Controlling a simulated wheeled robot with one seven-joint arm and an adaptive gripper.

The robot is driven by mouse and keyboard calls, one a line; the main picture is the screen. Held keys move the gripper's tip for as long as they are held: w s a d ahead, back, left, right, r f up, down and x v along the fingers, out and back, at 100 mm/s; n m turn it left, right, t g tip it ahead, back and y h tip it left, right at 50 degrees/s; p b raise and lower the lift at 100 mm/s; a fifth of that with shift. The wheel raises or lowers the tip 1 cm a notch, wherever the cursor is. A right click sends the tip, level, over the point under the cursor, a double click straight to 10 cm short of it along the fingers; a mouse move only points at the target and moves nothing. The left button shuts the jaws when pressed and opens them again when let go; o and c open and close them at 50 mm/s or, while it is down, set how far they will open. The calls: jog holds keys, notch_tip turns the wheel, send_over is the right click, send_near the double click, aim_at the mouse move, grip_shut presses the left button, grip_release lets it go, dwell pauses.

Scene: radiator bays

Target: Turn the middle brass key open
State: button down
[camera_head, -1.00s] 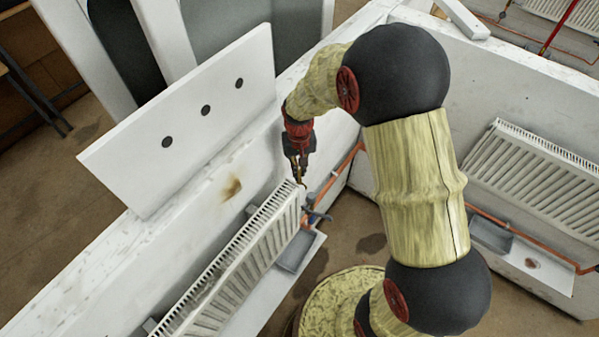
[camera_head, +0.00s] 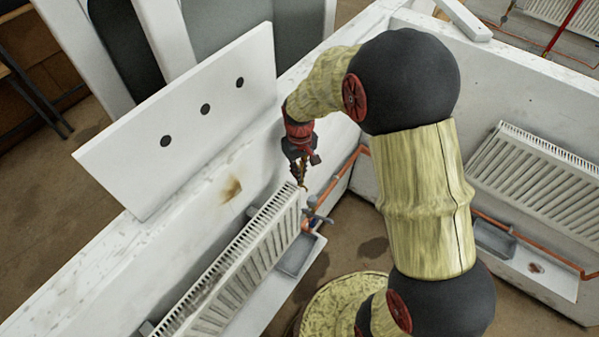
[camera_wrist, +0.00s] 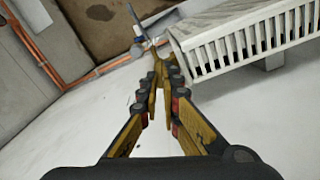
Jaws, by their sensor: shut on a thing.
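Just beyond the tips is a valve with a blue-grey handle (camera_wrist: 137,50), which also shows by the radiator end in the head view (camera_head: 317,215). I cannot make out other brass keys.
Copper pipes (camera_wrist: 38,55) run along the wall near the valve. A grey tray (camera_head: 297,262) lies below the radiator end. A white board with three dark holes (camera_head: 185,150) stands on the wall top. A second radiator (camera_head: 535,178) hangs at right.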

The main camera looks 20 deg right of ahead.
jog(key=shift+r, duration=0.1)
jog(key=c, duration=2)
grip_release()
jog(key=shift+c, duration=0.2)
jog(key=shift+r, duration=3.95)
